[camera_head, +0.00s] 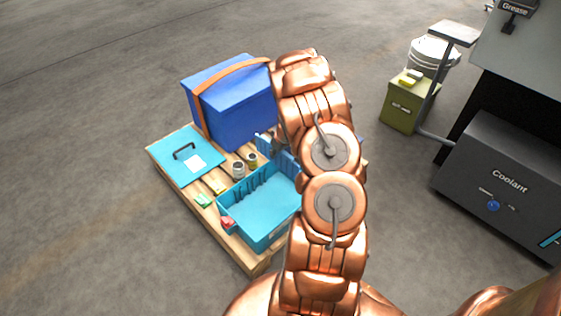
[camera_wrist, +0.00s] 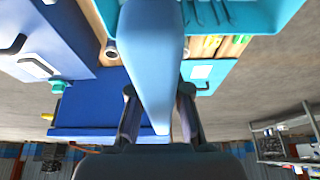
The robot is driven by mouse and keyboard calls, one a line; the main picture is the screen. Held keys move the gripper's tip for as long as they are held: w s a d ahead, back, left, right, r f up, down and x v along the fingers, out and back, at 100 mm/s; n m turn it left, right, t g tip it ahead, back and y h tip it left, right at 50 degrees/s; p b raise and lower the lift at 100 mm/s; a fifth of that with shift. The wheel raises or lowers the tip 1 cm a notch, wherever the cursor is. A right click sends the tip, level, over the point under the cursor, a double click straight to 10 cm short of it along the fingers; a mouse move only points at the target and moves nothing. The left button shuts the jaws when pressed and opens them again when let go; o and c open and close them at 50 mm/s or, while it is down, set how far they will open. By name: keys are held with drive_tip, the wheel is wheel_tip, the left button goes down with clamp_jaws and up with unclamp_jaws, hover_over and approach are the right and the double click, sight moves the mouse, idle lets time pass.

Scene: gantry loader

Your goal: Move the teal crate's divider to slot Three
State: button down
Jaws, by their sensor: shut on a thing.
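The teal crate (camera_head: 262,212) stands open on a wooden pallet, with dark slots along its far left wall. Part of its slotted side shows at the top right of the wrist view (camera_wrist: 270,18). My gripper (camera_wrist: 158,104) is shut on a light blue panel, the divider (camera_wrist: 152,55), which stretches away from the fingers. In the head view my arm hides most of the gripper, and a blue panel part (camera_head: 287,160) shows beside the arm at the crate's far edge. I cannot tell whether the divider touches the crate. No slot labels are readable.
A blue box (camera_head: 230,108) with an orange strap stands behind. A teal lid (camera_head: 180,165) with a black handle, two small jars (camera_head: 238,171) and a red object (camera_head: 228,222) at the crate's corner are near. A dark Coolant cabinet (camera_head: 490,180) stands right. Floor at left is clear.

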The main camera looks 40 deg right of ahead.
sight(280, 162)
drive_tip(key=shift+s+a+f, duration=0.15)
drive_tip(key=shift+s+f, duration=1.15)
drive_tip(key=shift+f, duration=0.3)
drive_tip(key=shift+f, duration=0.1)
wheel_tip(280, 162, down, 4)
drive_tip(key=b, duration=0.6)
drive_tip(key=shift+f+b, duration=0.1)
drive_tip(key=shift+b, duration=0.2)
drive_tip(key=shift+s+p, duration=0.25)
drive_tip(key=shift+p, duration=0.2)
drive_tip(key=shift+p, duration=1.35)
idle(0.9)
drive_tip(key=shift+f, duration=0.4)
drive_tip(key=shift+f+b, duration=0.3)
drive_tip(key=shift+f, duration=0.05)
drive_tip(key=shift+f, duration=0.7)
